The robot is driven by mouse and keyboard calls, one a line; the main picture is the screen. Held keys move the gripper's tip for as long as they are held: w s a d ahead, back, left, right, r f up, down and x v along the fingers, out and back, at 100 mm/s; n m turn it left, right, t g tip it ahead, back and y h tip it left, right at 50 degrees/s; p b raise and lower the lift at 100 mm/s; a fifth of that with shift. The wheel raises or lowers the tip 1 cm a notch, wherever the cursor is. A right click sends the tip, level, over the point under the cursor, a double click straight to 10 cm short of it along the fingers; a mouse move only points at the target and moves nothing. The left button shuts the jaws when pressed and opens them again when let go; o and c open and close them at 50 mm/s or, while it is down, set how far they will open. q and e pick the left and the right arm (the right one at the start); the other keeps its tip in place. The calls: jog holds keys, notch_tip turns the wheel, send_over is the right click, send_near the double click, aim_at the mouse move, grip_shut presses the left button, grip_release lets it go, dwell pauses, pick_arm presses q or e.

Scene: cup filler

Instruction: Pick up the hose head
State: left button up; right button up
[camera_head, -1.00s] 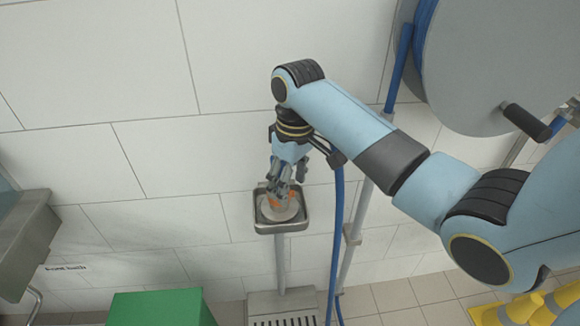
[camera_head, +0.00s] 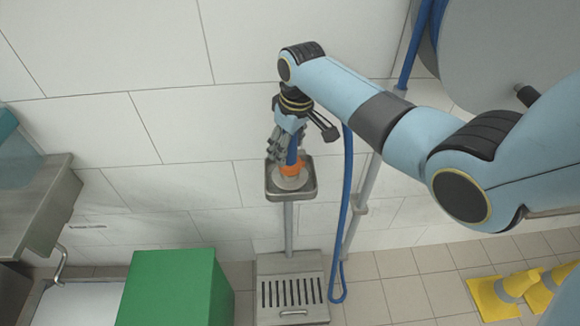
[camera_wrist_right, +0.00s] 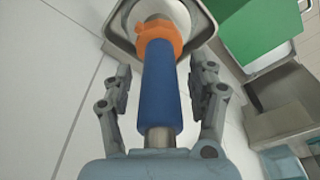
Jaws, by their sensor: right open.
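The hose head has a blue grip (camera_wrist_right: 160,88) and an orange collar (camera_wrist_right: 157,36); in the head view its orange part (camera_head: 291,170) shows below my right gripper. It stands upright on a white round piece (camera_head: 290,183) in a small metal tray (camera_head: 272,190) on a post. My right gripper (camera_head: 287,150) is open around the hose head. In the right wrist view its fingers (camera_wrist_right: 160,85) are on either side of the blue grip, with gaps showing. My left gripper is not in view.
A blue hose (camera_head: 345,200) hangs right of the post. A large grey reel (camera_head: 480,60) is at upper right. A green box (camera_head: 172,288) and a metal sink (camera_head: 50,205) stand left. A floor drain (camera_head: 290,290) and yellow cones (camera_head: 497,297) are below.

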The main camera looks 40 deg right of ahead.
jog(key=shift+f, duration=0.4)
jog(key=shift+r, duration=0.1)
grip_shut()
